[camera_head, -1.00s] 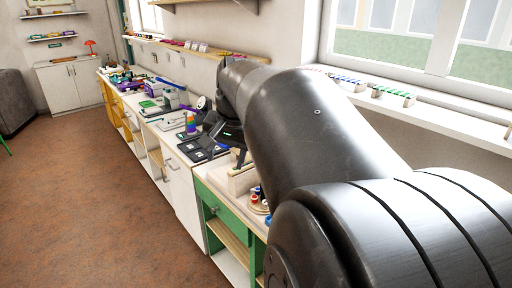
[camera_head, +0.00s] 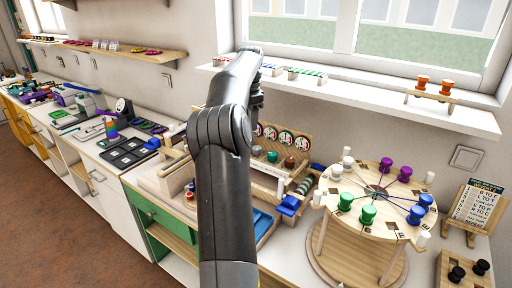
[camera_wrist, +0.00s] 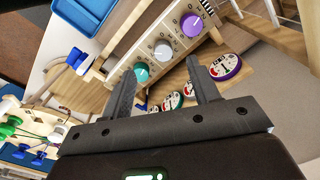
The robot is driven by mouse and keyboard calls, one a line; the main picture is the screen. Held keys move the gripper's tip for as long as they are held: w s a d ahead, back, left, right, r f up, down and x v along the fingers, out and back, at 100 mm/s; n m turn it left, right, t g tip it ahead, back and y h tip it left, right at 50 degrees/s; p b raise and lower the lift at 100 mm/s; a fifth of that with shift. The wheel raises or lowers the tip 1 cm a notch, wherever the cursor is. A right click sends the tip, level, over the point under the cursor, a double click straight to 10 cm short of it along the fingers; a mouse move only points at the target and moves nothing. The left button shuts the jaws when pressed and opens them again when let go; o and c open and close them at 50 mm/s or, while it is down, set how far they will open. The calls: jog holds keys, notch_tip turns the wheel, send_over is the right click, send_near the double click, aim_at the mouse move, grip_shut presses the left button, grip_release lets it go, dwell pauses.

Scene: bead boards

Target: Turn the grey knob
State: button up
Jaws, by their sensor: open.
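In the wrist view the grey knob (camera_wrist: 162,49) sits on a light panel, between a purple knob (camera_wrist: 191,24) and a teal knob (camera_wrist: 141,72). Each has a ringed dial around it. My gripper (camera_wrist: 160,66) is open, with its two fingers spread on either side of the view of the grey knob. Nothing is between the fingers, and they look apart from the knob. In the head view my arm rises in front of the bench, and my gripper (camera_head: 258,98) is partly hidden behind it, above the gauge board.
Several round gauges (camera_wrist: 224,66) stand by the knob panel. In the head view a round wooden table (camera_head: 345,235) with coloured spools is to the right. A window shelf (camera_head: 400,112) runs behind my arm. A blue tray (camera_head: 262,222) lies at the front.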

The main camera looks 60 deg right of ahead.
aim_at(257, 151)
jog(key=shift+m, duration=0.5)
jog(key=d+f, duration=0.1)
jog(key=f, duration=0.7)
jog(key=s+d+f, duration=0.1)
jog(key=f, duration=0.3)
jog(key=shift+d+f, duration=0.25)
jog(key=shift+d, duration=0.05)
jog(key=shift+c, duration=0.2)
jog(key=c, duration=0.9)
